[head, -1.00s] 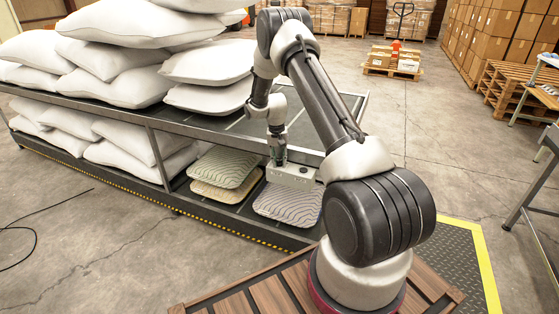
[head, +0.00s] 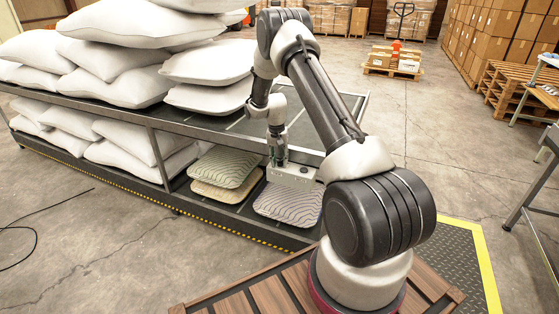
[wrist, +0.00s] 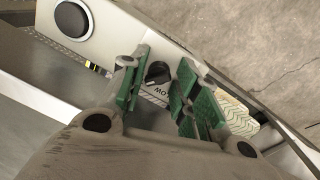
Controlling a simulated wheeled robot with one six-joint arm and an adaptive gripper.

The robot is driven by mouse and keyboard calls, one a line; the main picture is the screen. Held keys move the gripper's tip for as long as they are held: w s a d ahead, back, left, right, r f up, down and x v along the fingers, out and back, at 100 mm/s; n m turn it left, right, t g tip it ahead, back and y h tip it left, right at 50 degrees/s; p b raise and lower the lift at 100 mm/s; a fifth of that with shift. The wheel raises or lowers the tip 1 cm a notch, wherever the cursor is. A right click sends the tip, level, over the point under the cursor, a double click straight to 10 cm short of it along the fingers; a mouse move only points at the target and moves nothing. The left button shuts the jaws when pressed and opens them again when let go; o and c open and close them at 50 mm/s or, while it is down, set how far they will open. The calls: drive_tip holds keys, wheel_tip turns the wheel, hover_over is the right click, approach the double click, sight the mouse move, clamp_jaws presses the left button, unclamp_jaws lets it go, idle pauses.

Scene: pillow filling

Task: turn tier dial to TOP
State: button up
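The tier dial (wrist: 158,73) is a small round black knob on a light grey panel (wrist: 115,35). Dark lettering partly shows beside it; I read part of it as "LOW", upside down. My gripper (wrist: 163,85) has green-padded fingers standing apart, one on each side of the dial, with a gap visible at the left finger. I cannot tell contact at the right finger. In the head view the light grey control box (head: 292,175) sits at the rack's front rail, with my gripper (head: 279,158) pointing down at it.
A large black round disc (wrist: 71,19) is on the same panel. White pillows (head: 120,40) are stacked on the rack's upper shelf. Patterned cushions (head: 290,203) lie on the lower shelf below the box. Open concrete floor (head: 390,125) lies to the right.

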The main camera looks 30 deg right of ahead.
wheel_tip(320, 180, up, 12)
drive_tip(key=shift+w+a, duration=0.25)
drive_tip(key=shift+a, duration=0.05)
idle(0.6)
drive_tip(key=s+f+n+g, duration=0.2)
drive_tip(key=s, duration=0.4)
drive_tip(key=s+a+r+n+t, duration=0.2)
drive_tip(key=s+a+r+t, duration=0.1)
drive_tip(key=s+r, duration=1.1)
drive_tip(key=s+a+r+n+t, duration=0.3)
drive_tip(key=s+a+r, duration=0.3)
drive_tip(key=s+r, duration=0.9)
drive_tip(key=shift+s+a+t+y, duration=0.15)
drive_tip(key=shift+s+t+y, duration=0.2)
drive_tip(key=shift+s, duration=2.75)
